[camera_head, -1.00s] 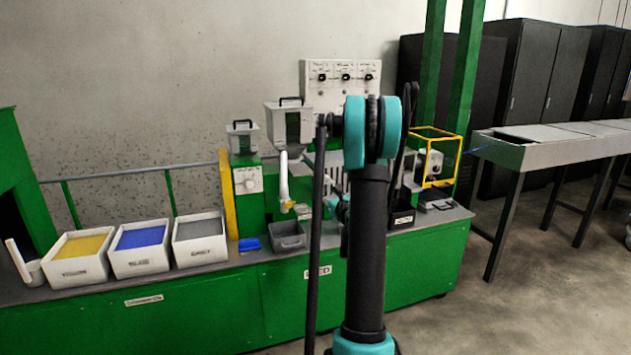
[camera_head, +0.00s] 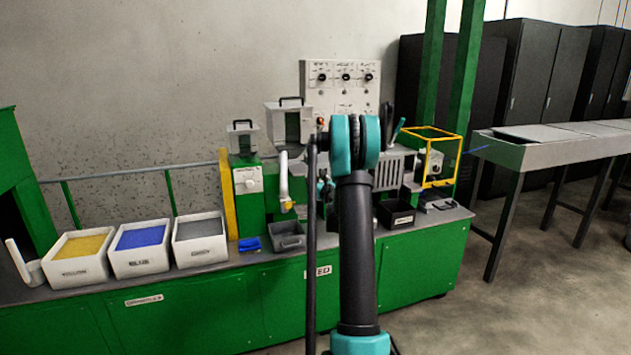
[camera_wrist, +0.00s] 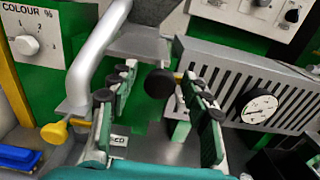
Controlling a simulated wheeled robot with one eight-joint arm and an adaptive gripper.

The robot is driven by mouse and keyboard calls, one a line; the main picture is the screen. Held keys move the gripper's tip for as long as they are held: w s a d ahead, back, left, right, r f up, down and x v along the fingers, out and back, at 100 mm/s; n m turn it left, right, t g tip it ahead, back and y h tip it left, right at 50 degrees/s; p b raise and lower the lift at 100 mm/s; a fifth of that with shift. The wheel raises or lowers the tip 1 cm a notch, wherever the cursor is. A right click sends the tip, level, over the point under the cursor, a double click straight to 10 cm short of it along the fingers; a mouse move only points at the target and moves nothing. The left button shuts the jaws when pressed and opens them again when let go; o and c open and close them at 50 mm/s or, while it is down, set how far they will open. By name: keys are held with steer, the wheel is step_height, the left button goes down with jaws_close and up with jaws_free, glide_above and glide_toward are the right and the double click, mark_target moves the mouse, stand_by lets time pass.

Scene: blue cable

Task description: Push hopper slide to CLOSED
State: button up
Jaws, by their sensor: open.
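In the wrist view my gripper (camera_wrist: 158,75) is open, with its green fingers spread either side of a black round knob (camera_wrist: 160,83). A short yellow rod shows at the knob's right; this may be the slide handle, but no CLOSED mark is readable. I cannot tell whether the fingers touch it. A grey hopper body (camera_wrist: 140,42) lies just above, beside a pale bent pipe (camera_wrist: 95,50). In the head view the large hopper (camera_head: 288,125) stands on the green machine, and my arm partly hides the gripper.
A yellow knob (camera_wrist: 55,132) sits left of the fingers. A slotted grey panel with a gauge (camera_wrist: 259,106) stands close on the right. Bins of yellow (camera_head: 82,245), blue and grey material stand on the bench's left. A yellow frame (camera_head: 428,155) is at the right.

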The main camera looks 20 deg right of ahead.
mark_target(311, 174)
jaws_close()
stand_by(0.3)
steer(key=w, duration=0.6)
steer(key=shift+w, duration=0.2)
jaws_free()
steer(key=s, duration=1.2)
